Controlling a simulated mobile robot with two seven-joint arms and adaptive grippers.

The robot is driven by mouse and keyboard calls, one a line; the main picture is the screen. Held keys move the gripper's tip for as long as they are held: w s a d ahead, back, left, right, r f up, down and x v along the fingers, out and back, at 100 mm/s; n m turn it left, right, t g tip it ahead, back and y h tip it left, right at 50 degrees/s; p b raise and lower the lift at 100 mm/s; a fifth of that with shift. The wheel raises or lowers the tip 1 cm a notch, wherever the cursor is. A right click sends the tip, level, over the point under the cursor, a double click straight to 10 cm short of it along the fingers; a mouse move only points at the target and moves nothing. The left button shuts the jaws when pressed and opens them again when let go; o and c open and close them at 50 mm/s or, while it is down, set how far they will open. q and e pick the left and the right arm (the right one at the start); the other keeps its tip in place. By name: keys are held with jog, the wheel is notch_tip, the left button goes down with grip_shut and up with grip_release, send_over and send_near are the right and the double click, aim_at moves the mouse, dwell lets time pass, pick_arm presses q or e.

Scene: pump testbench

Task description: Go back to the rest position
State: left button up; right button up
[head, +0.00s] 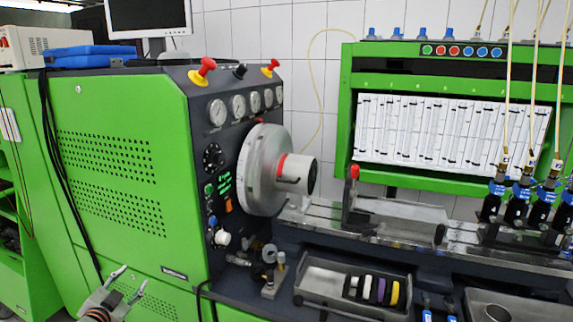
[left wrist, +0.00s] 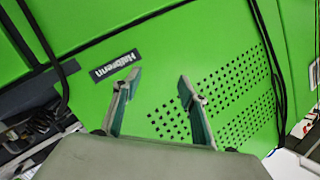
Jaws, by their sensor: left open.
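My left gripper (head: 131,279) is at the bottom left of the head view, in front of the lower green side of the pump testbench (head: 130,200). Its two fingers are spread apart with nothing between them. In the left wrist view the open fingers (left wrist: 158,92) point at the green panel (left wrist: 180,55) with its dark name plate (left wrist: 116,66) and rows of vent holes. I cannot tell whether the fingertips touch the panel; they look apart from it in the head view. My right gripper is in neither view.
A metal tray (head: 318,290) with several coloured rings sits on the bench front. A round metal flywheel (head: 262,170) juts from the testbench. Black cables (head: 62,170) hang down the green side, close to the left gripper. A blue case (head: 88,56) lies on top.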

pick_arm(q)
jog(key=s+d+f+g+h, duration=0.2)
jog(key=s+d+f+g, duration=0.1)
jog(key=s+d+f, duration=1.1)
jog(key=s+d+f+n, duration=0.1)
jog(key=s+d+f, duration=0.1)
jog(key=s, duration=0.5)
jog(key=s+d+f+n+g+h, duration=0.1)
jog(key=s+d+f, duration=0.2)
jog(key=s+d, duration=0.2)
jog(key=s+d+f+n+g, duration=0.1)
jog(key=s+d+f, duration=0.2)
jog(key=s, duration=0.7)
jog(key=shift+d, duration=0.3)
jog(key=shift+w, duration=0.1)
